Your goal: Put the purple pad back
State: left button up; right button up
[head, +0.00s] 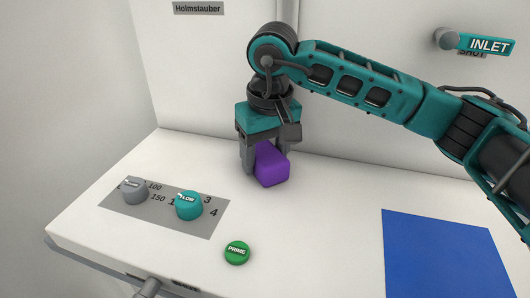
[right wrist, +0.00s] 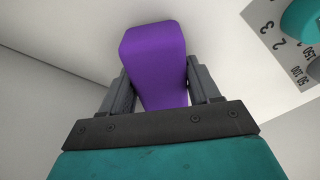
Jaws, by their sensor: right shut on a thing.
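The purple pad (head: 271,165) is a block with rounded edges, near the back of the white worktop. My right gripper (head: 264,164) comes down over it from above and is shut on it. In the right wrist view the purple pad (right wrist: 155,65) sits between the two dark fingers of the right gripper (right wrist: 157,88), one at each side. I cannot tell whether the pad's underside touches the worktop. My left gripper is not in view.
A grey panel (head: 150,215) with a grey knob (head: 134,190) and a teal FLOW knob (head: 188,205) lies at the left. A green PRIME button (head: 237,252) is in front. A blue square (head: 440,255) lies at the right. A teal INLET handle (head: 485,44) is on the back wall.

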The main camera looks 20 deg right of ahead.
aim_at(268, 154)
jog(key=o, duration=1)
jog(key=r, duration=0.5)
jog(key=s+r, duration=0.1)
jog(key=r, duration=0.1)
jog(key=shift+d+r+p, duration=0.1)
jog(key=shift+r+p, duration=0.25)
jog(key=shift+p, duration=0.05)
